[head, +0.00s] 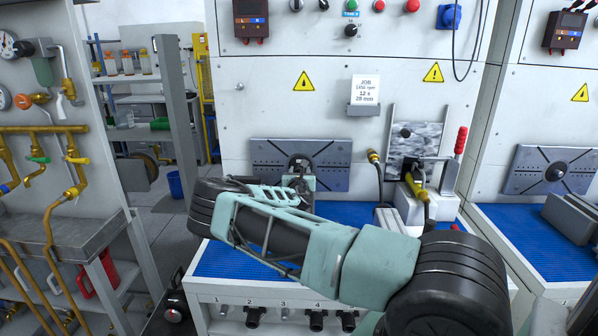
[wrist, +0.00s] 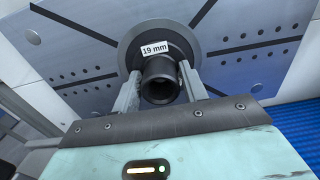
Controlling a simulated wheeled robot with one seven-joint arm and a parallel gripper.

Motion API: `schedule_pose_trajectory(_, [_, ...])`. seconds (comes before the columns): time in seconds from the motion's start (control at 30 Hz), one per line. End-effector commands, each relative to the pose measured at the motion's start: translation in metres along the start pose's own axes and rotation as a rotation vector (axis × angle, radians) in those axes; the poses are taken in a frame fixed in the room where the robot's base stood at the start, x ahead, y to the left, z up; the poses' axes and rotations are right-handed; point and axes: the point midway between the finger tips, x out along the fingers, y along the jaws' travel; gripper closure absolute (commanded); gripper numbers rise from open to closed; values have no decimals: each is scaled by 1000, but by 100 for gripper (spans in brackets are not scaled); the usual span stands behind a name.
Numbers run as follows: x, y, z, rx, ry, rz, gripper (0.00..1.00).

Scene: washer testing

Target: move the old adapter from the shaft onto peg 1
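The old adapter (wrist: 160,82) is a short black hollow cylinder. It sits on the shaft at the centre of a grey slotted plate, under a "19 mm" label; the shaft itself is hidden behind it. My gripper (wrist: 162,85) has one finger on each side of the adapter, with no clear gap in the wrist view, and appears shut on it. In the head view, my gripper (head: 300,175) is at the plate, and my arm hides most of the adapter. Peg 1 (head: 222,311) is a bare stub under the number 1 on the bench front.
Black parts hang on the bench front near numbers 2 (head: 254,316) and 4 (head: 317,320); peg 3 (head: 284,312) looks bare. A blue mat (head: 235,262) covers the bench. A grey machine with a red-handled lever (head: 460,140) and hoses stands right of the plate.

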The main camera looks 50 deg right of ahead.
Motion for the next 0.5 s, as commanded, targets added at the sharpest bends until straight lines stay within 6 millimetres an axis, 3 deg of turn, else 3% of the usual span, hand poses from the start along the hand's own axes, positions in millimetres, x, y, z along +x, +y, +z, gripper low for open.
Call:
schedule_pose_trajectory(0.03, [1,0,2,1,-3,0,78])
schedule_pose_trajectory(0.1, [1,0,2,1,-3,0,89])
schedule_pose_trajectory(0.17, [1,0,2,1,-3,0,89])
schedule_pose_trajectory(0.2, [2,0,3,2,-6,0,77])
schedule_pose_trajectory(0.3, [2,0,3,2,-6,0,100])
schedule_pose_trajectory(0.5, [-1,0,3,1,-6,1,100])
